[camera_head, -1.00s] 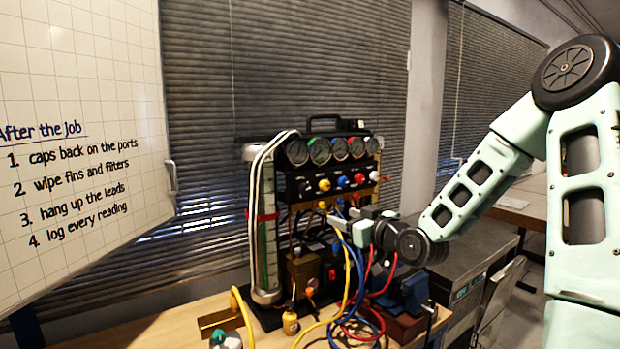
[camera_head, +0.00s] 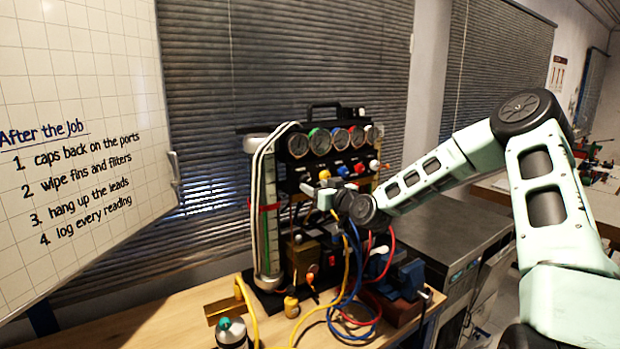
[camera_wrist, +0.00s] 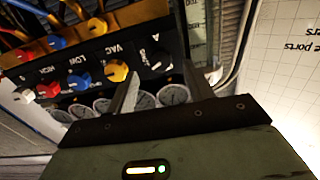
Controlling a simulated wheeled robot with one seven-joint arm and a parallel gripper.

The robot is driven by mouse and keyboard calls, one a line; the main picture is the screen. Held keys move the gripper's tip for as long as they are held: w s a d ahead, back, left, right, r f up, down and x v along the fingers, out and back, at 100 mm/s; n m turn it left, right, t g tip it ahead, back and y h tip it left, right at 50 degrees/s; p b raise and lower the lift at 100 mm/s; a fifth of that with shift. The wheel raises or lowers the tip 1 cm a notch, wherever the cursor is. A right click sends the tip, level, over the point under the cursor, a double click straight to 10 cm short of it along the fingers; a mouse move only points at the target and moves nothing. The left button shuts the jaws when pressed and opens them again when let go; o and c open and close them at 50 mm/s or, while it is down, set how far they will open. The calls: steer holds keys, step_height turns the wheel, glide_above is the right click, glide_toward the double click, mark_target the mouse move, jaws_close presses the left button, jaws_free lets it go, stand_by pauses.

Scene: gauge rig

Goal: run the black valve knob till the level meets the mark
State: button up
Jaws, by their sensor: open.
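The black valve knob (camera_wrist: 160,61) with a pale pointer line shows in the wrist view, at the VAC end of the valve row. My gripper (camera_wrist: 160,72) is open, with its two fingers on either side of the knob in the picture; contact cannot be told. In the head view my gripper (camera_head: 318,191) is in front of the panel's left end and mostly hides the black knob. The tall sight tube (camera_head: 268,240) stands at the rig's left with a red band (camera_head: 266,208) around mid-height.
Yellow (camera_wrist: 117,70), blue (camera_wrist: 81,82) and red (camera_wrist: 48,90) knobs sit along the same row. Gauges (camera_head: 320,141) line the top. Hoses (camera_head: 352,290) hang below onto the bench (camera_head: 185,328). A whiteboard (camera_head: 80,120) stands at left.

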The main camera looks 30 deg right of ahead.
mark_target(307, 182)
steer(key=shift+w+a+p, duration=0.1)
steer(key=shift+w+p, duration=0.45)
steer(key=shift+w, duration=1.4)
steer(key=c, duration=1)
steer(key=shift+o, duration=0.2)
steer(key=shift+f+m+b, duration=0.2)
steer(key=shift+m+b, duration=0.2)
steer(key=shift+b, duration=0.2)
steer(key=shift+f+m+b, duration=0.1)
steer(key=shift+m+b, duration=0.8)
steer(key=shift+b, duration=0.25)
steer(key=shift+r+m+b, duration=0.3)
steer(key=shift+m+b, duration=0.5)
steer(key=shift+m, duration=0.6)
steer(key=o, duration=1)
steer(key=shift+c, duration=0.2)
